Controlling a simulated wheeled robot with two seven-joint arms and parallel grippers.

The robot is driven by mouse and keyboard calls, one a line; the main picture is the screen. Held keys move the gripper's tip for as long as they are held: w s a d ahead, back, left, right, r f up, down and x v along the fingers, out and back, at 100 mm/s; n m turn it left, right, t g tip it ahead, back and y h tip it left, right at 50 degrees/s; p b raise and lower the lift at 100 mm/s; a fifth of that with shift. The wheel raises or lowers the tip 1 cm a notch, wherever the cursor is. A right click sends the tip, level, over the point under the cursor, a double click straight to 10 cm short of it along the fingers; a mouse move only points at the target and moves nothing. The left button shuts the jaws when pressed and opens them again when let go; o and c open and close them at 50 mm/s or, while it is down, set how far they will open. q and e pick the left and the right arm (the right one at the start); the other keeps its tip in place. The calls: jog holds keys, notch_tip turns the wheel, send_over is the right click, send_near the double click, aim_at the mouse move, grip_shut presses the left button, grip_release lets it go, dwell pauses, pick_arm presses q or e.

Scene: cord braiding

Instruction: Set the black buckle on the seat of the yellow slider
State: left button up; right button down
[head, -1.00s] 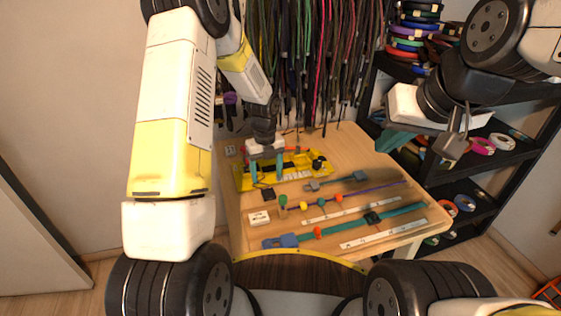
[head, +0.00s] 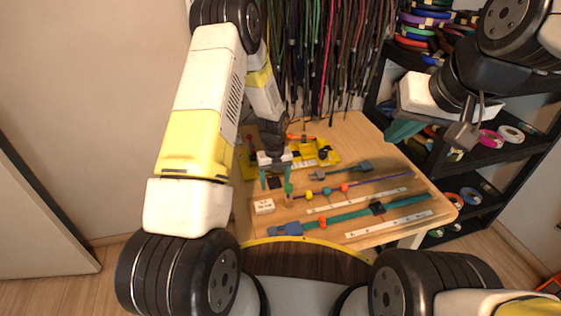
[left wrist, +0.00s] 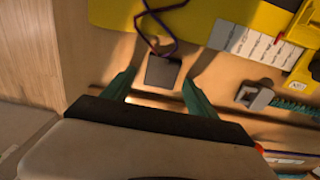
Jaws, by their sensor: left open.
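A small black square piece, which looks like the black buckle (left wrist: 163,70), lies on the table between my left fingertips in the left wrist view. In the head view the black buckle (head: 274,183) is partly hidden by the gripper. My left gripper (head: 276,184) is open, its teal fingers pointing down on either side of the piece, apart from it. The yellow slider (head: 327,157) appears to be the long yellow base behind the gripper, also in the left wrist view (left wrist: 200,12); its seat is not clear. My right gripper (head: 405,131) hangs right of the table; its jaw opening is unclear.
A thin dark cord (left wrist: 150,20) loops close to the black piece. Hanging cords and a black shelf stand behind and right.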

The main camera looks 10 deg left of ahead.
aim_at(275, 183)
pick_arm(q)
jog(key=shift+c, duration=0.2)
jog(key=c, duration=1.4)
jog(key=shift+o, duration=0.2)
jog(key=shift+r, duration=2.95)
jog(key=shift+w+a, duration=0.9)
jog(key=shift+w, duration=1.2)
jog(key=shift+w+a, duration=0.85)
jog(key=shift+w, duration=1.25)
jog(key=shift+w+a, duration=0.9)
jog(key=shift+w, duration=1.2)
jog(key=shift+d, duration=0.15)
jog(key=shift+w+d, duration=1.15)
jog(key=shift+d, duration=1.55)
jog(key=shift+w+d, duration=1.1)
jog(key=shift+d, duration=1.6)
jog(key=shift+w+d, duration=1.15)
jog(key=shift+d, duration=1.55)
